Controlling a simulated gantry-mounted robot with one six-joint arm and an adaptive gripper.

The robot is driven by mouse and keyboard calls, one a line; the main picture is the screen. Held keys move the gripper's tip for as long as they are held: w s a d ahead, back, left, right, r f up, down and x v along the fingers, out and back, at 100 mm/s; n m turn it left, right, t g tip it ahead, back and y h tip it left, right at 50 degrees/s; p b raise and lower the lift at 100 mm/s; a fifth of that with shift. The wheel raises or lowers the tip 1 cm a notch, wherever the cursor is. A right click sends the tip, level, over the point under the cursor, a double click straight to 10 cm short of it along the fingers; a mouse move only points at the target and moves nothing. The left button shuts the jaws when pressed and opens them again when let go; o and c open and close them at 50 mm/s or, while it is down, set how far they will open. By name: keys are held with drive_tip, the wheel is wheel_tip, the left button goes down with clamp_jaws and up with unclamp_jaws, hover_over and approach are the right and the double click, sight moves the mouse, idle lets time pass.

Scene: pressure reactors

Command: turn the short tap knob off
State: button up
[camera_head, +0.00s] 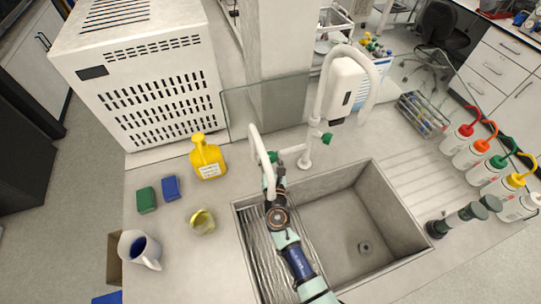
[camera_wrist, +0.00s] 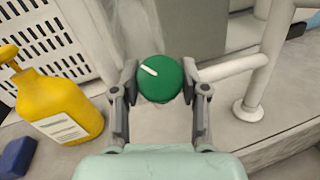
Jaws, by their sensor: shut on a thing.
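The short tap (camera_head: 262,160) is a white curved spout at the back left of the sink. Its green knob (camera_head: 273,156) is partly hidden by my arm in the head view. In the wrist view the round green knob (camera_wrist: 160,78) faces me, with a white line pointing to the upper left. My gripper (camera_wrist: 160,85) has one finger on each side of the knob and is shut on it. In the head view my gripper (camera_head: 276,178) is at the tap, mostly hidden.
A tall tap (camera_head: 318,110) with another green knob (camera_head: 326,138) stands to the right. The sink (camera_head: 365,215) lies beneath my arm. A yellow bottle (camera_head: 207,158), sponges (camera_head: 146,199) and a mug (camera_head: 140,250) stand to the left. Several wash bottles (camera_head: 480,155) stand at the right.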

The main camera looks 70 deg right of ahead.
drive_tip(key=m+g, duration=0.4)
drive_tip(key=shift+w+m+h, duration=0.15)
drive_tip(key=shift+m+h, duration=0.25)
drive_tip(key=shift+m+g+y, duration=0.4)
drive_tip(key=shift+m+g, duration=1.9)
drive_tip(key=shift+m, duration=0.2)
drive_tip(key=o, duration=1.2)
drive_tip(key=shift+c, duration=0.2)
